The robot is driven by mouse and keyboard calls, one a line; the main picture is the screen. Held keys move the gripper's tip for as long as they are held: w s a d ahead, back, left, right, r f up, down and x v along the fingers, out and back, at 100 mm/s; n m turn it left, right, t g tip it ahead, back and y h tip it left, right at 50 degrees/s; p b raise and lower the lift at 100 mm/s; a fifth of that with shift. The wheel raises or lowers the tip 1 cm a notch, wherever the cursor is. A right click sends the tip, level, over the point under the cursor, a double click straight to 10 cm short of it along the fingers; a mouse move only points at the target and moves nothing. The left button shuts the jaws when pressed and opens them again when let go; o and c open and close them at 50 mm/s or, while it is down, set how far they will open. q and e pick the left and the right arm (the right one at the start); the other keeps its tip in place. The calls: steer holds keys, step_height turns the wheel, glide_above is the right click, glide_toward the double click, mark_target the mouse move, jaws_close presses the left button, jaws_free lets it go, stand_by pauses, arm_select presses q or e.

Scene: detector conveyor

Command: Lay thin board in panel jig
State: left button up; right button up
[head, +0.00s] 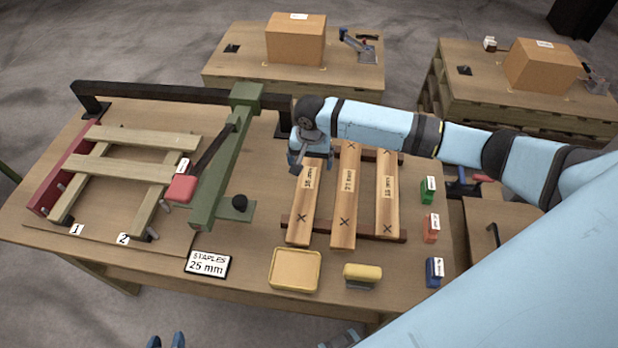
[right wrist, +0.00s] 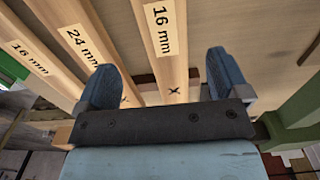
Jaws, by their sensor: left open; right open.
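Three wooden boards lie side by side on a dark rack (head: 395,236): a left board (head: 303,208) whose label looks like 16 mm, a middle board (head: 344,205) marked 24 mm and a right board (head: 387,200) marked 16 mm. My right gripper (head: 298,166) is open at the far end of the left board. In the right wrist view, its fingers (right wrist: 168,85) stand either side of that board (right wrist: 165,60); contact is unclear. The panel jig (head: 62,168) at left has a red side and holds pale crossed slats (head: 140,138). My left gripper (head: 166,341) is open and empty at the bottom edge.
A green swing arm (head: 222,165) with a red head (head: 181,188) stands between jig and rack. A black rail (head: 180,94) runs behind.

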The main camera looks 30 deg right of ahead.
mark_target(309, 177)
steer(key=f, duration=0.7)
steer(key=shift+w+a+f+p, duration=0.1)
steer(key=shift+w+a+p, duration=0.1)
steer(key=shift+p, duration=0.1)
steer(key=c, duration=1.1)
